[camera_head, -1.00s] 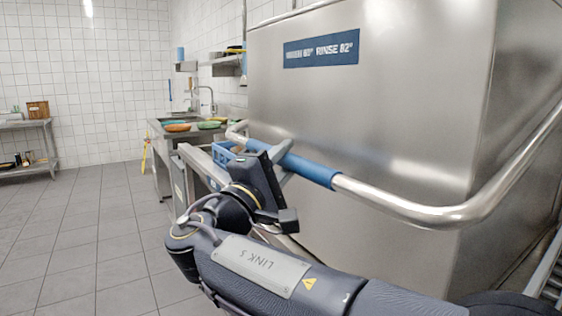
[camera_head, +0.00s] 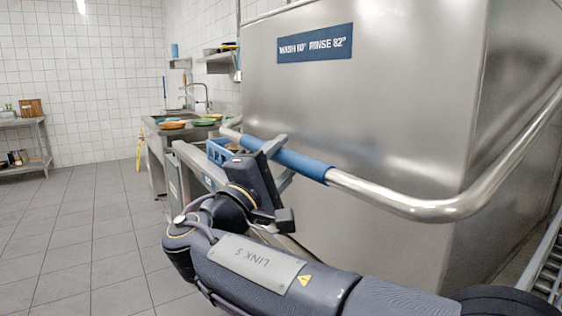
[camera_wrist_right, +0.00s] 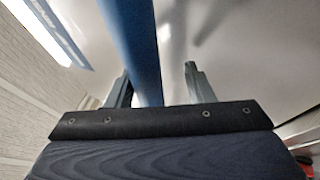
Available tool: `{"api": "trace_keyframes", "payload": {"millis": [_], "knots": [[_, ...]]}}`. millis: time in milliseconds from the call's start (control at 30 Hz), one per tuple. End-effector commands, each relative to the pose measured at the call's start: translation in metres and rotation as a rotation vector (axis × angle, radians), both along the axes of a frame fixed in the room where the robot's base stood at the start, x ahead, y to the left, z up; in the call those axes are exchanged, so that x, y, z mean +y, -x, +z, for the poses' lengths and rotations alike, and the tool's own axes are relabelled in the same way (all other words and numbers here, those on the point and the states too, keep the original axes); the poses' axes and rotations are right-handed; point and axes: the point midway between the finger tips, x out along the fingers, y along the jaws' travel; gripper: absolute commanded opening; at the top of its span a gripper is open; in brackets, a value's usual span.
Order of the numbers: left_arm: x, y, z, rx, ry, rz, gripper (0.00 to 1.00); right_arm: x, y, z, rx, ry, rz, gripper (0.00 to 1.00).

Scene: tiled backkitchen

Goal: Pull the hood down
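The steel dishwasher hood (camera_head: 400,110) fills the right of the head view, with a wash and rinse label on its front. A steel bar handle (camera_head: 420,207) with a blue grip section (camera_head: 305,165) runs around it. My right gripper (camera_head: 279,160) is at the blue section, with its fingers on either side of the bar. In the right wrist view, the blue grip (camera_wrist_right: 140,45) passes between the open fingers (camera_wrist_right: 158,72), close to the left finger, with a clear gap to the right finger. My left gripper is not in view.
A steel counter (camera_head: 155,130) with coloured dishes and a tap stands behind, left of the hood. A blue crate (camera_head: 218,152) sits beside the hood. A steel side table (camera_head: 25,122) is at the far left. The tiled floor (camera_head: 95,225) there is clear.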

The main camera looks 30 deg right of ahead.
Motion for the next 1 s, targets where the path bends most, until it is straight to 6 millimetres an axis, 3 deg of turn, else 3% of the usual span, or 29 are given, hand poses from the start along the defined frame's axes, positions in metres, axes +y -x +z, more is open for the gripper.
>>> {"api": "trace_keyframes", "payload": {"millis": [167,533,1000], "knots": [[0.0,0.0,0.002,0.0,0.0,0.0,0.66,0.012,0.005,-0.003,0.001,0.001,0.003,0.48],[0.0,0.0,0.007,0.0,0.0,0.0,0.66,0.06,0.032,-0.022,0.001,0.001,0.002,0.48],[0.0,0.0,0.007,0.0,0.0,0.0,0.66,0.065,0.035,-0.025,0.0,0.0,-0.001,0.48]]}}
